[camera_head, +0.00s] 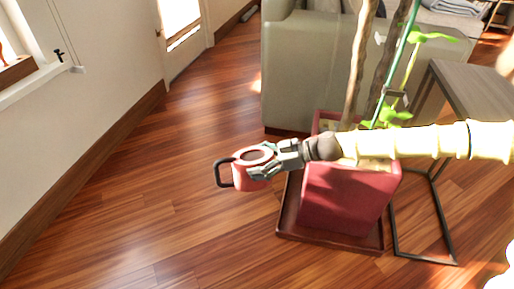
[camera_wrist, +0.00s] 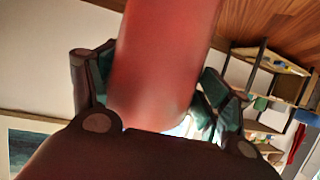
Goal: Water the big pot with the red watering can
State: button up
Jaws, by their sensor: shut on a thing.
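The red watering can (camera_head: 252,172) is held in the air by my gripper (camera_head: 277,158), to the left of the big pot. Its dark handle sticks out on the left side, and its round top faces up. My gripper is shut on the can's body; in the wrist view the red can (camera_wrist: 160,65) fills the space between the fingers. The can's spout cannot be made out. The big pot (camera_head: 345,200) is a square red planter on a dark red tray (camera_head: 330,240). Tall stems and green leaves rise from it. My arm passes in front of the pot's upper part.
A grey-green sofa (camera_head: 305,75) stands behind the pot. A side table with a thin dark frame (camera_head: 426,210) stands close at its right. The wooden floor (camera_head: 150,200) at the left is clear up to the wall. Shelves (camera_wrist: 265,85) show in the wrist view.

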jog(key=shift+w+d+f+b, duration=0.15)
jog(key=shift+w+d+b, duration=0.05)
jog(key=shift+w+b, duration=0.15)
jog(key=shift+w+d+f+b, duration=0.25)
jog(key=shift+d+f+b, duration=0.3)
jog(key=shift+d+b, duration=0.25)
jog(key=shift+w+d+f+y+b, duration=0.15)
jog(key=shift+d+f+y+b, duration=0.2)
jog(key=shift+d+b, duration=0.3)
jog(key=shift+w+d+f+y+b, duration=0.15)
jog(key=shift+d+f+y+b, duration=0.15)
jog(key=shift+d+b, duration=0.3)
jog(key=shift+a+f+m+b, duration=0.1)
jog(key=shift+m+b, duration=0.2)
jog(key=shift+b, duration=0.4)
jog(key=shift+b, duration=0.35)
jog(key=shift+c, duration=1)
jog(key=shift+s+f+y+b, duration=0.1)
jog(key=shift+y+b, duration=0.25)
jog(key=shift+b, duration=0.1)
jog(key=shift+r+y+b, duration=0.3)
jog(key=shift+b, duration=0.6)
